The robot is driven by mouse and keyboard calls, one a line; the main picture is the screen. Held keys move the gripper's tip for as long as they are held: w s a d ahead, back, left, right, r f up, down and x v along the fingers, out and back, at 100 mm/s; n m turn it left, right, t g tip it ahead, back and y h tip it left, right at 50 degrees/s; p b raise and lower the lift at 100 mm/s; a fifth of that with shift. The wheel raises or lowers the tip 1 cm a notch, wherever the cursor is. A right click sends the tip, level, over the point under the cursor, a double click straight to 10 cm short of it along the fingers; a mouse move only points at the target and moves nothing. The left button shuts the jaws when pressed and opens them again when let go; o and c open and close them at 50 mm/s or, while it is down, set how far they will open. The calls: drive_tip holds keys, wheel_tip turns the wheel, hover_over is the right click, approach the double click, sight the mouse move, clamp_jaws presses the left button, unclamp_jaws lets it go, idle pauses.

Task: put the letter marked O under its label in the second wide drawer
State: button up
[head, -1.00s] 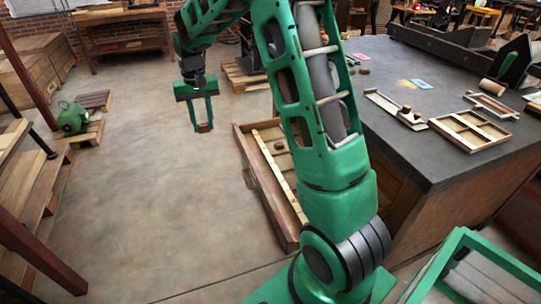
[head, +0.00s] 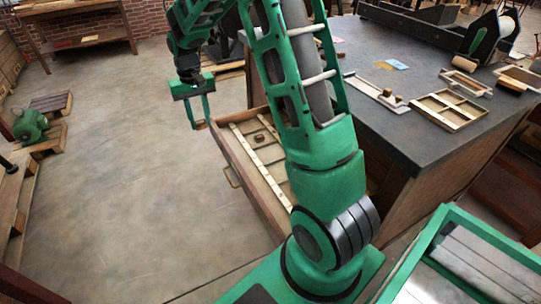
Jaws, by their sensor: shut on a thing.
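My gripper (head: 201,122) hangs over the left edge of the open drawer, high in the head view. Its green fingers point down and are shut on a small brown block, which is very small here and largely lost between the fingertips. I cannot read a mark on it. The open wooden drawer (head: 236,166) juts out from the dark-topped bench. Inside it run pale strips (head: 264,171) and darker dividers, and one small brown block (head: 259,138) lies near the far end. Label letters are too small to read. My arm hides part of the drawer's right side.
The bench top (head: 405,125) holds a divided wooden tray (head: 449,110), a long narrow tray (head: 375,91), a blue card (head: 396,64) and a dark press (head: 480,55). Open floor lies left of the drawer. A green motor (head: 29,125) stands on a pallet at far left.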

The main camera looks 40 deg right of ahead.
drive_tip(key=s+d+f, duration=1)
drive_tip(key=s+d, duration=0.2)
drive_tip(key=s, duration=0.1)
drive_tip(key=w+d+f, duration=0.1)
drive_tip(key=d+f, duration=0.1)
drive_tip(key=d, duration=0.1)
drive_tip(key=w+d+f, duration=0.1)
drive_tip(key=d+f, duration=0.1)
drive_tip(key=d, duration=0.2)
drive_tip(key=w+d+f, duration=0.1)
drive_tip(key=d+f, duration=0.2)
drive_tip(key=d, duration=0.1)
drive_tip(key=shift+w+d, duration=0.1)
drive_tip(key=shift+d, duration=0.1)
drive_tip(key=shift+f, duration=2)
drive_tip(key=o, duration=1)
drive_tip(key=shift+f, duration=0.1)
